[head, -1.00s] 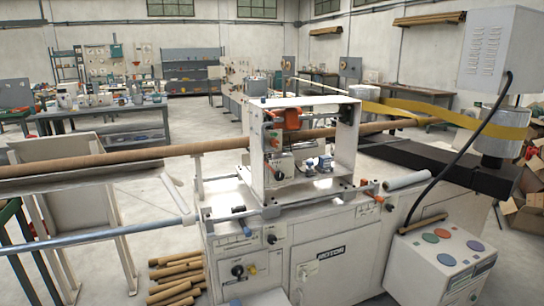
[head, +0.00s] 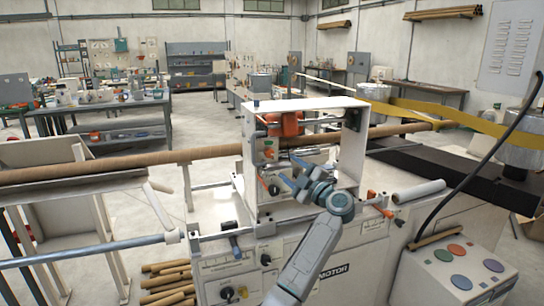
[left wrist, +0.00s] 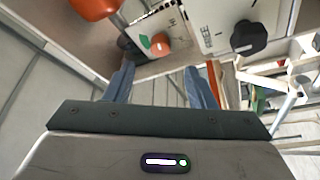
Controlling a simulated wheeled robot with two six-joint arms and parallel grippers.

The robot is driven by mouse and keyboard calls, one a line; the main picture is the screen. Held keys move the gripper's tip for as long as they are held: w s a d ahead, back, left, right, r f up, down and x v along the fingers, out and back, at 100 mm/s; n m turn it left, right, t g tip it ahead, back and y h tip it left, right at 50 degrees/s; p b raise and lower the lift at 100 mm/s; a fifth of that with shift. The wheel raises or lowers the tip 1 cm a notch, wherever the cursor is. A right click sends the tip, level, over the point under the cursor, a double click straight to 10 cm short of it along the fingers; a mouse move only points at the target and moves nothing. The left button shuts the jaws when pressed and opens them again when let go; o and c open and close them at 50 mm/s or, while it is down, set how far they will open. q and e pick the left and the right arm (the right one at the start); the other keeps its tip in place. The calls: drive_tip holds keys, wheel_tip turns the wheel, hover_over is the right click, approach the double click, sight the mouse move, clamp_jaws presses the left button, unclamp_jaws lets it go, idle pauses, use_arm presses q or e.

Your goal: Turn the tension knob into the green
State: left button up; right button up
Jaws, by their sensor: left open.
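In the left wrist view, an orange knob (left wrist: 160,47) sits on a white panel with a green patch (left wrist: 145,42) beside it. I take it for the tension knob; where it points is too small to tell. A black knob (left wrist: 247,38) sits on a white panel to its right. My left gripper (left wrist: 158,72) is open and empty, its blue-grey fingers spread below the orange knob in the picture, apart from it. In the head view my left gripper (head: 290,172) reaches into the winder's white frame (head: 348,150) and covers part of the panel there. My right gripper is out of view.
A long brown tube (head: 110,165) runs through the winder. An orange part (head: 292,123) sits high inside the frame, close above the gripper. A yellow belt (head: 440,115) runs to the right. A control box (head: 460,275) with coloured buttons stands at the lower right.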

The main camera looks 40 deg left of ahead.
sight(272, 155)
use_arm(q)
drive_tip(key=p+x, duration=0.2)
drive_tip(key=x, duration=0.6)
drive_tip(key=shift+a+r, duration=0.1)
drive_tip(key=shift+a, duration=0.25)
drive_tip(key=shift+w+a, duration=0.15)
drive_tip(key=shift+a, duration=0.35)
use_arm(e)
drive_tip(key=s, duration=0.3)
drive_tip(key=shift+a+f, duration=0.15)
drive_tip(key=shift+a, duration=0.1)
use_arm(q)
drive_tip(key=c, duration=1)
